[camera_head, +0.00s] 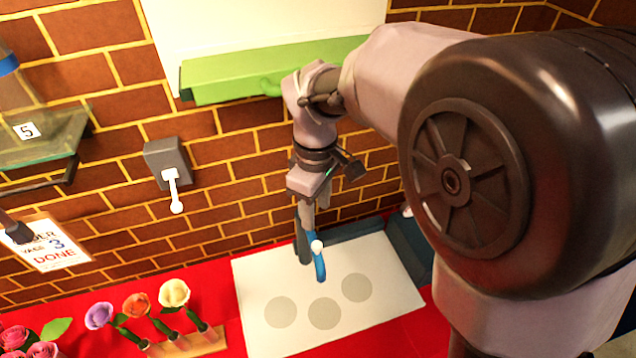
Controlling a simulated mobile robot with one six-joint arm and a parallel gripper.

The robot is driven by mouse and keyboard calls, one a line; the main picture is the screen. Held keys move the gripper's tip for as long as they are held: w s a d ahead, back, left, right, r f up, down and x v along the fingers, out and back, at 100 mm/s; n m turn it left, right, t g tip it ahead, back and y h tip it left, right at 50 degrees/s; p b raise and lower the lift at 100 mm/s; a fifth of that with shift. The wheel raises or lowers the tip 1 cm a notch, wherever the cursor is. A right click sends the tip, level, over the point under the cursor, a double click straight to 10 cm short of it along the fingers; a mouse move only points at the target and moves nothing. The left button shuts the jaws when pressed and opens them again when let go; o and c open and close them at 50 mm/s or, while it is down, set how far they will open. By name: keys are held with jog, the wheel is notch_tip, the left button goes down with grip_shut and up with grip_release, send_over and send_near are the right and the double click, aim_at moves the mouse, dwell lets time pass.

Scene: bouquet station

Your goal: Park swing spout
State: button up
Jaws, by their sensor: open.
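The swing spout (320,267) is a blue curved piece with a small white ball (316,246) near its upper part. It points down and toward the front over the back part of a white board (256,282). A grey upright post (303,246) stands just left of it. My gripper (312,207) hangs down from above, right over the spout and post, and is open. Its fingers are small and partly overlap the spout in the picture, so I cannot tell whether they touch it.
The board has three grey circles and lies on a red tabletop (235,335). Several flowers stand in a wooden rack (208,341) at front left. A wall box (167,158) has a white lever (172,190). An order card (52,243) and glass shelf (40,140) are at left.

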aim_at(317, 244)
jog(key=f+b, duration=0.1)
jog(key=f, duration=0.7)
jog(key=f+b, duration=0.1)
jog(key=f, duration=0.4)
jog(key=shift+w+d+b, duration=0.1)
jog(key=shift+w+b, duration=0.2)
jog(key=shift+r, duration=0.1)
grip_shut()
dwell(0.4)
